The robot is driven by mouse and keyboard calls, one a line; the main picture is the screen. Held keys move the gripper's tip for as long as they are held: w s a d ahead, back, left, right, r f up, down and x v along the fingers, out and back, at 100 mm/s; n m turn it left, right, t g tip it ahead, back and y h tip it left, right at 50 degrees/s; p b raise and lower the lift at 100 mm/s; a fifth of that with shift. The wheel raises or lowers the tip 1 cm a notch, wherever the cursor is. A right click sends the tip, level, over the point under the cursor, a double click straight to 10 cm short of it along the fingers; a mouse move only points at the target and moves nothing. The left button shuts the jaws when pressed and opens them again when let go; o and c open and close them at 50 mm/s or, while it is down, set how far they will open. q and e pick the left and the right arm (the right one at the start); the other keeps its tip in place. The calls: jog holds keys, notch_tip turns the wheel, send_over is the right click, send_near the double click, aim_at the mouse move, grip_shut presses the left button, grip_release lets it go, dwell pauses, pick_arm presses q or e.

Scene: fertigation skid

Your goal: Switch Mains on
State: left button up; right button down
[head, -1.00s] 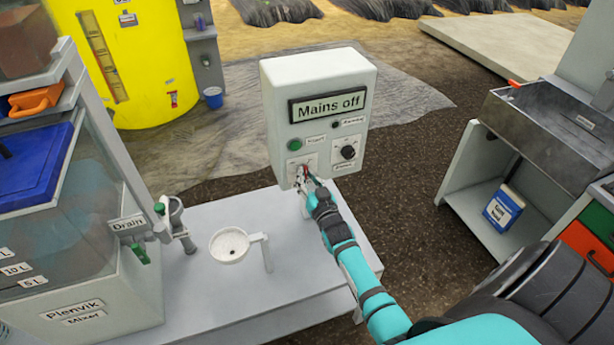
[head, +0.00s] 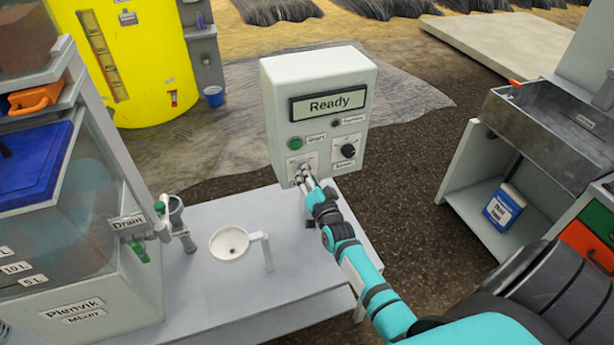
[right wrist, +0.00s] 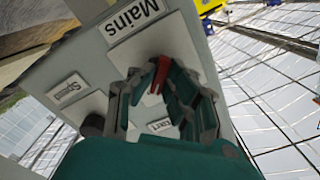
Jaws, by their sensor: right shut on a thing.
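The white control box (head: 316,75) stands at the back edge of the grey bench, and its display (head: 328,104) reads "Ready". The Mains switch sits low at the left of its front, mostly hidden by my gripper in the head view. In the right wrist view its red handle (right wrist: 160,76) shows beside the "Mains" label (right wrist: 135,18). My right gripper (head: 306,174) is at the switch, its fingers (right wrist: 158,92) shut around the red handle. My left gripper is not in view.
A green Start button (head: 295,143) and a black knob (head: 348,151) are on the same panel, close to my gripper. A white funnel cup (head: 230,243) stands on the bench, with the mixer tank (head: 95,255) to its left. A metal sink (head: 560,115) is at right.

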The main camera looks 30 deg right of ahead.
jog(key=shift+f, duration=0.1)
dwell(0.4)
jog(key=c, duration=1.4)
grip_release()
jog(key=shift+o, duration=0.2)
jog(key=v, duration=1.2)
